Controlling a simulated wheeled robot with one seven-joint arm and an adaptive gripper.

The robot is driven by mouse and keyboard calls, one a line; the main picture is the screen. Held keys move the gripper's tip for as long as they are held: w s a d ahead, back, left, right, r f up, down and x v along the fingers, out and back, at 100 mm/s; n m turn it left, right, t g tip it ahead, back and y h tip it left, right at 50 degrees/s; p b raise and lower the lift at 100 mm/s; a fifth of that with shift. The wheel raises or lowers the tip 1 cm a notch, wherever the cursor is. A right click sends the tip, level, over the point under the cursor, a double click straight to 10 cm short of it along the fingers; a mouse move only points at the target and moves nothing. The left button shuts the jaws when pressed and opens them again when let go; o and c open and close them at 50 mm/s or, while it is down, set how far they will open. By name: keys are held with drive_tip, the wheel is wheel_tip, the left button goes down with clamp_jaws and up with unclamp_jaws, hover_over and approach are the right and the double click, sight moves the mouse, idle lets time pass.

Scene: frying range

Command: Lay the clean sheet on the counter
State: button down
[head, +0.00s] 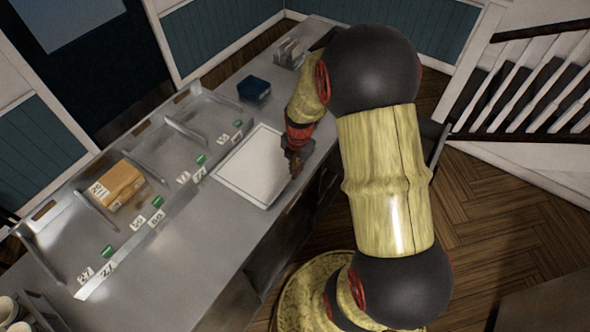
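A flat white rectangle (248,167) with a thin dark border, which looks like the sheet, lies at the middle of the metal counter (190,244). My gripper (295,168) points down at the right edge of this rectangle, near the counter's front edge. The fingers are small and dark in this view. I cannot tell whether they are open or shut, or whether they touch the sheet.
A divided metal tray (179,129) with number labels and green tags runs along the counter's back. It holds an orange-brown box (117,184). A dark blue box (254,89) and a metal rack (289,53) stand beyond the sheet. White cups (8,309) stand at lower left.

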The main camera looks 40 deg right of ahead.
drive_tip(key=c, duration=2.4)
unclamp_jaws()
drive_tip(key=shift+f, duration=0.15)
drive_tip(key=o, duration=0.3)
drive_tip(key=shift+o, duration=0.3)
wheel_tip(320, 180, up, 12)
drive_tip(key=p, duration=0.1)
drive_tip(key=s+a+r+m+t, duration=0.1)
drive_tip(key=s+a+r+m, duration=0.1)
drive_tip(key=a+r+m, duration=0.3)
drive_tip(key=s+a+r+m+t, duration=0.1)
drive_tip(key=s+a+r+m, duration=0.25)
drive_tip(key=r, duration=0.45)
drive_tip(key=s+a+r+m+t, duration=0.2)
drive_tip(key=s+a+r+m, duration=0.4)
drive_tip(key=m, duration=0.7)
drive_tip(key=s+a, duration=0.2)
drive_tip(key=s, duration=0.1)
drive_tip(key=shift+s+r+t, duration=0.35)
drive_tip(key=shift+s+t, duration=0.05)
